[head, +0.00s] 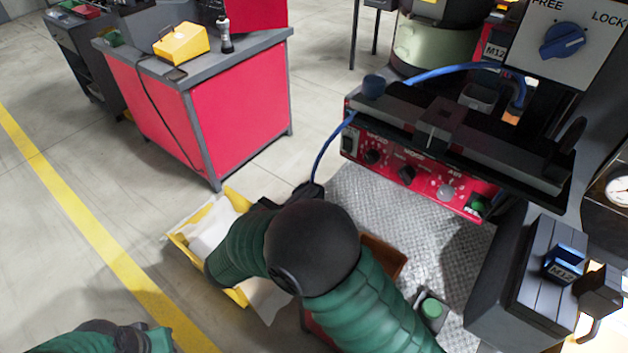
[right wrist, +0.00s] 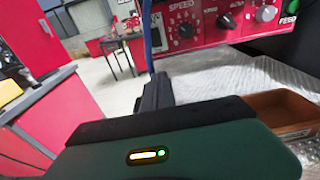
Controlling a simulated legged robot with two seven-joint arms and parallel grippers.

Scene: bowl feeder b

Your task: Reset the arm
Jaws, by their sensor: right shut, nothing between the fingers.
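My right arm (head: 345,305) comes up from the bottom of the head view and bends left at a dark round joint. Its right gripper (head: 312,189) shows as a small dark shape beyond the forearm, partly hidden by it. In the right wrist view the right gripper (right wrist: 157,88) is shut and empty, in front of the red control panel (right wrist: 215,22). A blue hose (head: 325,150) runs down behind the gripper; I cannot tell whether they touch. My left arm (head: 105,338) shows only at the bottom left corner, and its gripper is out of view.
The control panel (head: 408,172) with knobs stands above a metal tread plate (head: 375,205). A yellow bin (head: 180,240) with white lining and a brown tray (head: 385,258) lie near my forearm. A FREE/LOCK switch (head: 562,40) is top right. A red workbench (head: 240,105) stands behind; grey floor is open at left.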

